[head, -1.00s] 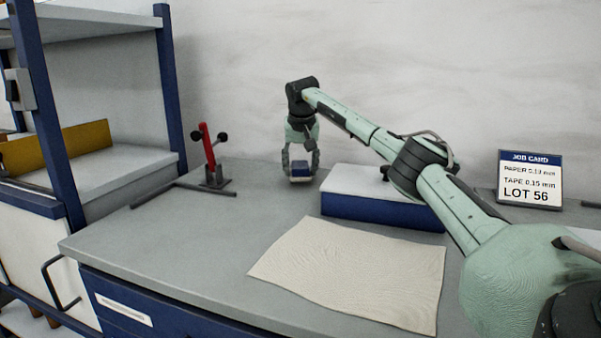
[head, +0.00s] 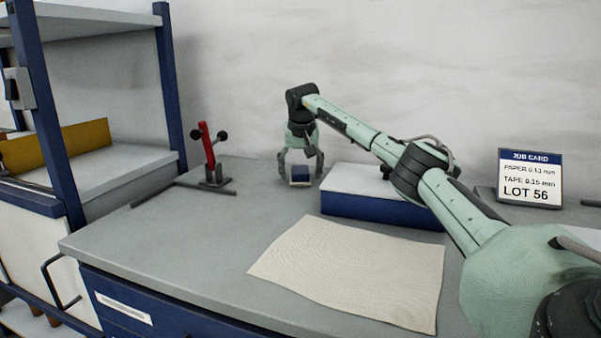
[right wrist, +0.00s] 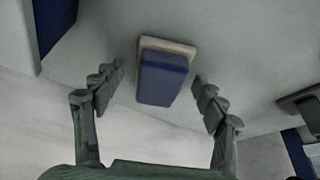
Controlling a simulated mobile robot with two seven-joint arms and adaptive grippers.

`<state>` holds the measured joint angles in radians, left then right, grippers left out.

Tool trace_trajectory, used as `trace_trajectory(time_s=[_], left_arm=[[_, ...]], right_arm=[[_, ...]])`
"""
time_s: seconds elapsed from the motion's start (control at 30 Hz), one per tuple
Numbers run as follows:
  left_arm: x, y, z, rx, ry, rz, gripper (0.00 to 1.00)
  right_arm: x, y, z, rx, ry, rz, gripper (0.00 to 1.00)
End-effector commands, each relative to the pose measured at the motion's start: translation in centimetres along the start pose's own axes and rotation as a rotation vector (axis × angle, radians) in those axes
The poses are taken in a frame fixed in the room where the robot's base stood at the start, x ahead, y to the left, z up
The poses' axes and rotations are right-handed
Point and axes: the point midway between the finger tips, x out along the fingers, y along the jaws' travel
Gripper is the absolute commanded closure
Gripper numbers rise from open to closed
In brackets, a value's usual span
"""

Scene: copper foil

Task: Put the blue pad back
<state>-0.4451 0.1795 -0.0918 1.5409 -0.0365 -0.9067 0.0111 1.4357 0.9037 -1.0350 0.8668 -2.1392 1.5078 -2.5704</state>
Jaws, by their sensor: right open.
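The blue pad (head: 300,173) is a small block with a blue upper part and a pale base. It rests on the grey bench top, left of the blue-sided box. My right gripper (head: 300,168) is above and around it, pointing down. In the right wrist view the pad (right wrist: 163,78) lies between the spread fingers of the gripper (right wrist: 160,88), with a gap on each side. The fingers are open and hold nothing. My left gripper is not in view.
A blue box with a pale top (head: 370,207) stands right of the pad. A red stand with black knobs (head: 208,155) is to the left. A cream sheet (head: 350,270) lies in front. A job card (head: 530,178) stands at the right.

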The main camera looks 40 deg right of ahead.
Motion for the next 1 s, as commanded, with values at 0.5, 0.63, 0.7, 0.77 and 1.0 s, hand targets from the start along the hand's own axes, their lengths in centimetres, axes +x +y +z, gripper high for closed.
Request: trace_trajectory(time_s=[0.5, 0.63, 0.7, 0.77, 1.0], left_arm=[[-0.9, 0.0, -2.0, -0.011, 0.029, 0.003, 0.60], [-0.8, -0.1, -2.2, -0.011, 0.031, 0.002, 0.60], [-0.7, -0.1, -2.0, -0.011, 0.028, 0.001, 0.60], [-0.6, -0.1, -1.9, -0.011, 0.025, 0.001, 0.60], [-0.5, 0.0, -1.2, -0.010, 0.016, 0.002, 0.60]], right_arm=[[-9.6, 0.0, -0.1, 0.000, 0.004, -0.002, 0.28], [-11.2, 0.0, -0.1, 0.000, 0.003, -0.002, 0.28], [-11.7, 0.0, -0.1, 0.000, 0.001, -0.001, 0.28], [-12.0, 0.0, 0.0, 0.000, 0.001, 0.000, 0.28], [-12.1, 0.0, 0.0, 0.000, 0.000, 0.000, 0.28]])
